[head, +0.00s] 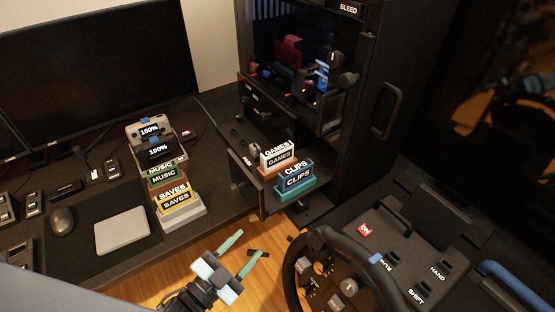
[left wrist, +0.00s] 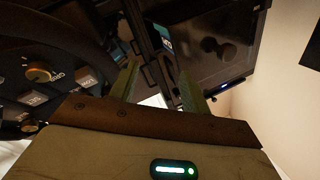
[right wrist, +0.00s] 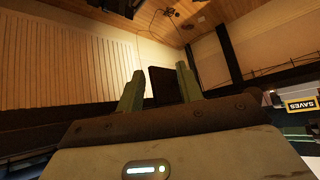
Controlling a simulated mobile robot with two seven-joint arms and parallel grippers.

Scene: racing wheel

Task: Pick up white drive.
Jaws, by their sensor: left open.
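A white block labelled GAMES (head: 277,150) lies on top of an orange GAMES block in the open drawer, in the head view. A flat pale slab (head: 122,231) lies on the desk beside the mouse; I cannot tell for sure which of these is the white drive. My left gripper (head: 246,247) is open and empty, in front of and below the drawer, apart from both. In the left wrist view its fingers (left wrist: 157,72) are spread, with a pale patch between them that I cannot identify. My right gripper (right wrist: 159,75) is open in its wrist view, with a dark panel behind it.
A blue CLIPS block (head: 296,175) sits on a teal one beside the GAMES stack in the drawer (head: 246,177). A stepped rack (head: 183,219) with MUSIC and SAVES blocks stands on the desk. A steering wheel (head: 291,275) and control panel fill the lower right.

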